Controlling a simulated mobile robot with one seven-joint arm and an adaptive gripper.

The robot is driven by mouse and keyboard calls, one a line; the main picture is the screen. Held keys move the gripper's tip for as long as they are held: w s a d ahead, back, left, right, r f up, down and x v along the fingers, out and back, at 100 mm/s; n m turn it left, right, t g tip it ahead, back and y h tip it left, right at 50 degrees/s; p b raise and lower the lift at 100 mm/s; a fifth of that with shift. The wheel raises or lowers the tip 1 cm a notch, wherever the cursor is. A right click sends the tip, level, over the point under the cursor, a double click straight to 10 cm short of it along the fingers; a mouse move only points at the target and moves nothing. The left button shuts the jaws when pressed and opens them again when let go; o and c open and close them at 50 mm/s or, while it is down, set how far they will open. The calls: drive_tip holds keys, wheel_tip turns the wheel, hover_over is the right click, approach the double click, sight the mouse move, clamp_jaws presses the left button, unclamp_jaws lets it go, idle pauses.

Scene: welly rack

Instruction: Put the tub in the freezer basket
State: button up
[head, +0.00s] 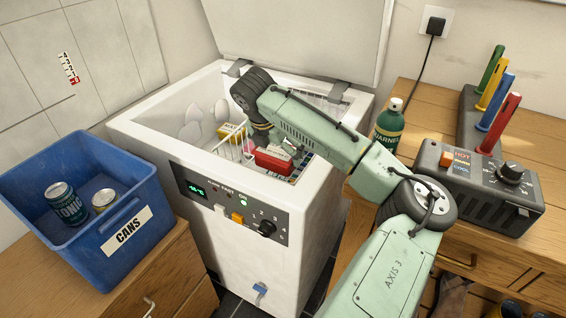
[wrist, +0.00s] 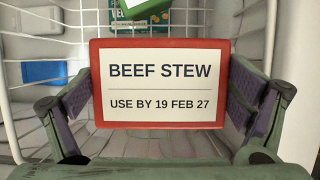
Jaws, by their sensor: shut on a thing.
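The tub (head: 273,160) is red with a white label. In the wrist view, the tub (wrist: 160,117) reads "BEEF STEW" and "USE BY 19 FEB 27". My gripper (wrist: 160,100) is shut on it, with a purple pad at each side. In the head view my gripper (head: 283,148) reaches down into the open freezer (head: 170,128). The white wire basket (wrist: 62,45) shows behind and around the tub. I cannot tell whether the tub touches the basket floor.
A green packet (wrist: 142,6) and a blue block (wrist: 43,71) lie beyond the tub. A yellow box (head: 230,132) is left of it. The raised lid (head: 300,35) stands behind my arm. A blue cans bin (head: 95,200) is left; a green bottle (head: 388,125) is right.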

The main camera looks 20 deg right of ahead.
sight(270, 157)
drive_tip(key=shift+f+p, duration=0.5)
drive_tip(key=shift+f, duration=3.4)
drive_tip(key=shift+f, duration=0.1)
drive_tip(key=o, duration=1.3)
drive_tip(key=shift+o, duration=0.2)
drive_tip(key=b+v, duration=0.2)
drive_tip(key=v, duration=1)
